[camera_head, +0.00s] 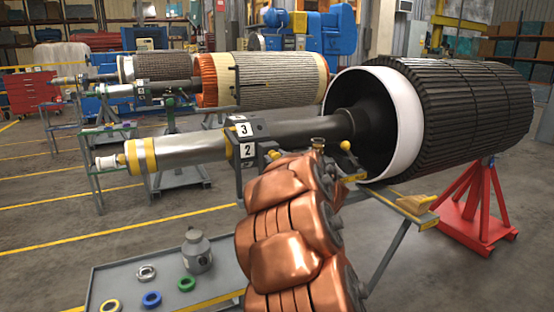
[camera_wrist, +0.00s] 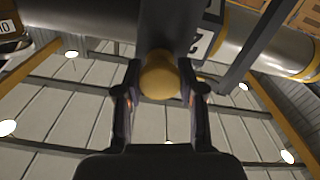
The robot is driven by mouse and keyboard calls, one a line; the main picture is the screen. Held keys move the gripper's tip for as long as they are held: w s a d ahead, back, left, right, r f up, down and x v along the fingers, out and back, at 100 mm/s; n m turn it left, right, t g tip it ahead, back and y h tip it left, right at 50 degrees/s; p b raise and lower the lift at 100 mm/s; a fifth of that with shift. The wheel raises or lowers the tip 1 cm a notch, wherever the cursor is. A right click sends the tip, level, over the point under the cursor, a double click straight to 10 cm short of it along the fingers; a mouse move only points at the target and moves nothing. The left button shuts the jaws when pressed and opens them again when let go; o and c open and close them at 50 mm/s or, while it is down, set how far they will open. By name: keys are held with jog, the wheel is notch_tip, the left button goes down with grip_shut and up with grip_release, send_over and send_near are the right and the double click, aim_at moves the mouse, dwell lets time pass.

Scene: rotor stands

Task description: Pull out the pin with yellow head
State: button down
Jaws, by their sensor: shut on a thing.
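In the wrist view the pin's round yellow head (camera_wrist: 159,78) sits between the two dark fingers of my gripper (camera_wrist: 163,90), which is shut on it. The head lies against a dark block (camera_wrist: 166,28) that hides the rest of the pin. In the head view my copper-coloured arm hides the gripper's hold. A small yellow ball on a dark stem (camera_head: 345,146) shows beside the arm's end; I cannot tell whether it is the same pin. A dark block with labels 3 and 2 (camera_head: 246,140) sits around the grey shaft (camera_head: 195,149).
A large black ribbed rotor (camera_head: 463,112) with a white ring (camera_head: 407,108) stands on a red stand (camera_head: 481,205) at right. A grey tray (camera_head: 118,277) with coloured rings and a small metal canister (camera_head: 196,251) is at lower left. Another rotor (camera_head: 262,78) lies behind.

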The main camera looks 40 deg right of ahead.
jog(key=shift+p+v, duration=0.45)
jog(key=shift+v, duration=0.4)
jog(key=shift+p+v, duration=0.3)
jog(key=shift+v, duration=0.55)
jog(key=c, duration=0.7)
grip_release()
jog(key=shift+s, duration=0.1)
jog(key=v, duration=1.2)
jog(key=shift+a, duration=0.1)
